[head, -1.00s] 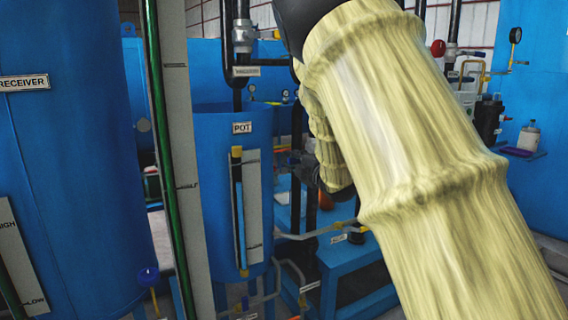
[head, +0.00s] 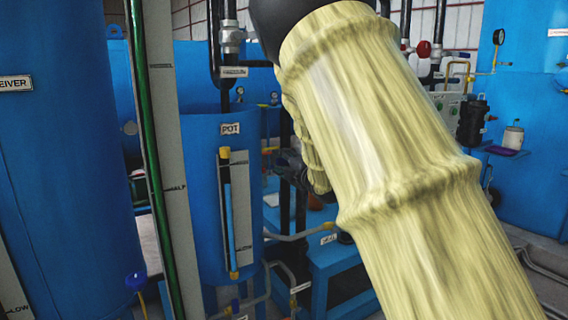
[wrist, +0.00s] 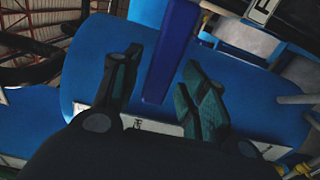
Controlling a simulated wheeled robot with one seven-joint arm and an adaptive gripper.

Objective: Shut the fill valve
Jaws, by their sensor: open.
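My gripper (wrist: 160,90) is open, with its two dark fingers apart in the wrist view. A long blue bar (wrist: 172,50), which looks like a valve handle, shows between and beyond the fingertips. I cannot tell whether it touches them, or whether it belongs to the fill valve. A white label (wrist: 262,10) starting with F is cut off at the top right. In the head view my gripper (head: 288,168) is a dark shape beside the blue pot (head: 200,200), partly hidden by my yellow-sleeved arm. A small white label (head: 328,240) on the pipe there is too small to read surely.
The receiver tank (head: 60,180) stands at the left, with a green sight tube (head: 150,150) beside it. A blue stand (head: 335,262) and grey pipes (head: 290,236) lie below my gripper. Another blue tank (head: 535,150) with a gauge (head: 499,37) is at the right.

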